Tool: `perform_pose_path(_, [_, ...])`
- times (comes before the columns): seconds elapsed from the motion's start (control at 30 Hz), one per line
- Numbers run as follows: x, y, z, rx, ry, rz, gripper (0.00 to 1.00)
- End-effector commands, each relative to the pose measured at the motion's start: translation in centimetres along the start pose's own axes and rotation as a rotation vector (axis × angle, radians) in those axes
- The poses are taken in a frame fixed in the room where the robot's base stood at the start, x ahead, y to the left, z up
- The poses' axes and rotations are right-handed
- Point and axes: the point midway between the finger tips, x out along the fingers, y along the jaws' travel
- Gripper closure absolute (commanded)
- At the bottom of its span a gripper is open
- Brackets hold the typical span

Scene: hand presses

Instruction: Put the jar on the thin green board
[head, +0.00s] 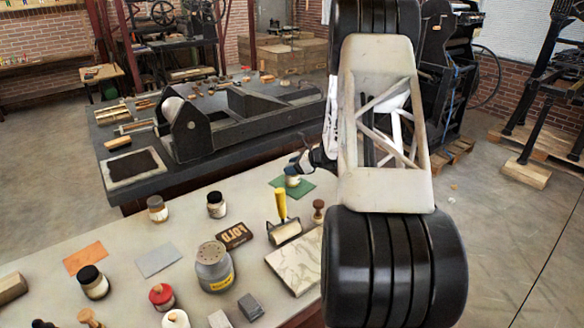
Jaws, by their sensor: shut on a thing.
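The thin green board (309,193) lies flat near the far edge of the pale table, left of my arm. A small jar (292,180) with a pale body and a bluish upper part is at the left part of the board in the picture. My gripper (295,166) is at the jar's top and shut on it; my wrist comes in from the right. The jar looks upright. I cannot tell whether its base touches the board or hangs just above it. The fingertips are small and partly hidden.
A yellow-handled roller (284,222), a wooden stamp (318,211), a dark type block (234,236) and a marbled slab (299,262) lie nearby. Other jars (217,204) (158,208) stand further left. A dark press bench (190,150) stands behind the table.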

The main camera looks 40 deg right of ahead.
Motion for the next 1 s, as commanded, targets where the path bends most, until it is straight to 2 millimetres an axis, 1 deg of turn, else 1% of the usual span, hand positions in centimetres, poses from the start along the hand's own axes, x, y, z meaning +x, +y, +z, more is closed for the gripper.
perform_pose_path(0.13, [0.1,0.0,-0.2,0.000,0.000,0.000,0.76])
perform_pose_path(0.17, [0.1,0.0,-0.2,0.000,0.000,0.000,0.42])
perform_pose_path(0.3, [0.1,0.0,-0.2,0.000,0.000,0.000,0.21])
perform_pose_path(0.73, [-0.1,0.0,0.1,0.000,0.000,0.000,0.20])
perform_pose_path(0.87, [-1.0,0.0,0.1,0.000,0.000,-0.002,0.20])
perform_pose_path(1.0, [-2.5,-0.1,0.0,0.000,0.000,-0.003,0.20])
